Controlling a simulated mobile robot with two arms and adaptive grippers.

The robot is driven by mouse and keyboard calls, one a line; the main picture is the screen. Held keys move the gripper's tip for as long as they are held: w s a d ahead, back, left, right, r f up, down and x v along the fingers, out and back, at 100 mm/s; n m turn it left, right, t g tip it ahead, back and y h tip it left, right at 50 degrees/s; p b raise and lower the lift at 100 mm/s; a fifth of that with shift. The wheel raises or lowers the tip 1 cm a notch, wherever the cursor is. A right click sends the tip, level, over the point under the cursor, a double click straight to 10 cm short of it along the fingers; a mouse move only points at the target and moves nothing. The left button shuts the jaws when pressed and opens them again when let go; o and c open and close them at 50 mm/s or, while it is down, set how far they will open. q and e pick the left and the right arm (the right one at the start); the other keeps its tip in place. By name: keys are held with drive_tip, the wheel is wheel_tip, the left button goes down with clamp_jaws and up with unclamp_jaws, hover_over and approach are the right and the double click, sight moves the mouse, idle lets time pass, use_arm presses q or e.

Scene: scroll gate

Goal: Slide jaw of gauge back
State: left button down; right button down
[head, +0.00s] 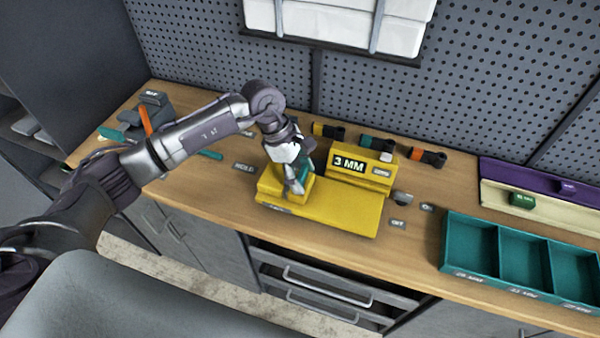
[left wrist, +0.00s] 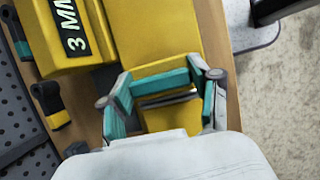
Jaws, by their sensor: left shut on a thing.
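The yellow gauge (head: 335,213) lies on the wooden bench, with a raised block marked 3 MM (head: 366,177) on its far side. My left gripper (head: 294,186) is down at the gauge's left end, at the yellow jaw (head: 270,180). In the left wrist view the teal-padded fingers of my left gripper (left wrist: 155,92) are around the yellow jaw (left wrist: 170,115), shut on it. The gripper and wrist hide part of the jaw in both views. The gauge's flat bed (left wrist: 160,35) extends beyond the fingers. My right gripper is not in view.
A teal tray with compartments (head: 470,247) stands at the right front. Purple and cream strips (head: 530,180) lie behind it. Several small clamp-like pieces (head: 376,142) sit behind the gauge. A grey device (head: 152,108) stands at the far left. Pegboard (head: 450,90) closes the back.

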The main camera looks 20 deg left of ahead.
use_arm(q)
drive_tip(key=d+b, duration=0.2)
drive_tip(key=d, duration=0.2)
drive_tip(key=d+b, duration=0.3)
drive_tip(key=d, duration=0.2)
drive_tip(key=shift+s+d+f+b, duration=0.15)
drive_tip(key=shift+d+b, duration=0.15)
drive_tip(key=shift+d, duration=0.3)
drive_tip(key=shift+s+a, duration=0.1)
drive_tip(key=shift+a, duration=0.05)
drive_tip(key=c, duration=0.7)
unclamp_jaws()
drive_tip(key=o, duration=0.5)
drive_tip(key=shift+d, duration=0.25)
drive_tip(key=shift+c, duration=0.2)
drive_tip(key=shift+a, duration=0.1)
